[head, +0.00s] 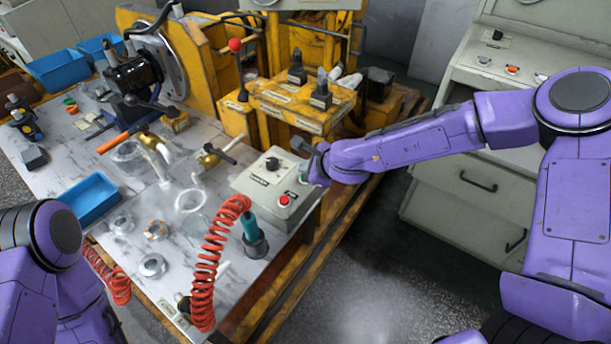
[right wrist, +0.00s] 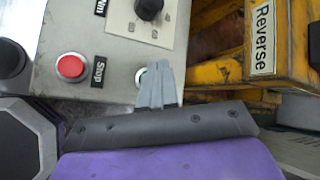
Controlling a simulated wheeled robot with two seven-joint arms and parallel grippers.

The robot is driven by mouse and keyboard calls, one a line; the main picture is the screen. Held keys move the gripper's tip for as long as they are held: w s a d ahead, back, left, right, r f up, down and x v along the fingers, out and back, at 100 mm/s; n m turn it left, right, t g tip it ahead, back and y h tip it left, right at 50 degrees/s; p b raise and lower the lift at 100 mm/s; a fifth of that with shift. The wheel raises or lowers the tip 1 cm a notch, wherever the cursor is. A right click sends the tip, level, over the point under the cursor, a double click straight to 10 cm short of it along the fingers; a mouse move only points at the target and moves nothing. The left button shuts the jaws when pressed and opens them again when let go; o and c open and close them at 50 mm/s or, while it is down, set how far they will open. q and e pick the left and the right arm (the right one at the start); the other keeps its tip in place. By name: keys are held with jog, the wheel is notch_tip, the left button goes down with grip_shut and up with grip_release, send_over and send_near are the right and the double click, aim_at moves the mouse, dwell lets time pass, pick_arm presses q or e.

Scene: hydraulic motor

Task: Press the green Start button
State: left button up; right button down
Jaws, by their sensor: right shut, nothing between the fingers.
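The grey control box (head: 262,186) sits at the right edge of the workbench, with a black rotary knob and a red button (head: 284,199). In the right wrist view the red Stop button (right wrist: 71,67) is plain, left of my gripper. The green Start button (right wrist: 140,77) shows only as a sliver of its ring and green face, mostly hidden behind my fingertips. My right gripper (right wrist: 156,74) is shut and empty, its tips right over the button; I cannot tell whether they touch it. In the head view the right gripper (head: 306,164) is at the box's right side. My left gripper is out of view.
Yellow machinery with levers (head: 305,102) stands just behind the box. A coiled red hose (head: 208,265) and a teal tool (head: 250,227) stand in front of it. A grey cabinet (head: 470,180) is at the right. Open floor lies between bench and cabinet.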

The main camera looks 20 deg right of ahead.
jog(key=shift+f, duration=0.1)
dwell(0.7)
jog(key=shift+f+b, duration=0.3)
jog(key=shift+f, duration=0.05)
jog(key=shift+f+b, duration=0.3)
jog(key=shift+f, duration=0.1)
dwell(0.4)
dwell(0.4)
jog(key=shift+r+p, duration=0.8)
jog(key=shift+p, duration=0.05)
jog(key=shift+r, duration=0.1)
notch_tip(320, 180, up, 5)
jog(key=p, duration=0.5)
